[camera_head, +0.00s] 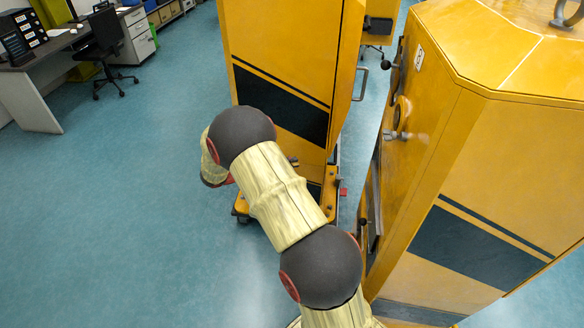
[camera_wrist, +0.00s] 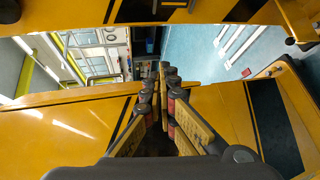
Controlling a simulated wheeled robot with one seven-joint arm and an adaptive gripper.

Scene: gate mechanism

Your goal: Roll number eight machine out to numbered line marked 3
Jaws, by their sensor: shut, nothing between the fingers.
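Two tall yellow machines with black bands show in the head view. One machine (camera_head: 290,50) stands at the middle on a low yellow wheeled base (camera_head: 240,208). The other machine (camera_head: 520,150) fills the right side, with handles and a small white label (camera_head: 419,57) too small to read. I cannot tell which is number eight. My gripper (camera_wrist: 163,68) shows in the wrist view, fingers together and empty, among yellow panels. In the head view it is hidden behind my arm, which reaches across the front of the middle machine. No line numbered 3 is legible.
White stripes (camera_wrist: 242,42) lie on the blue floor in the wrist view. A desk (camera_head: 40,65) and a black office chair (camera_head: 105,50) stand at the back left. The blue floor left of the middle machine is clear. The gap between the machines is narrow.

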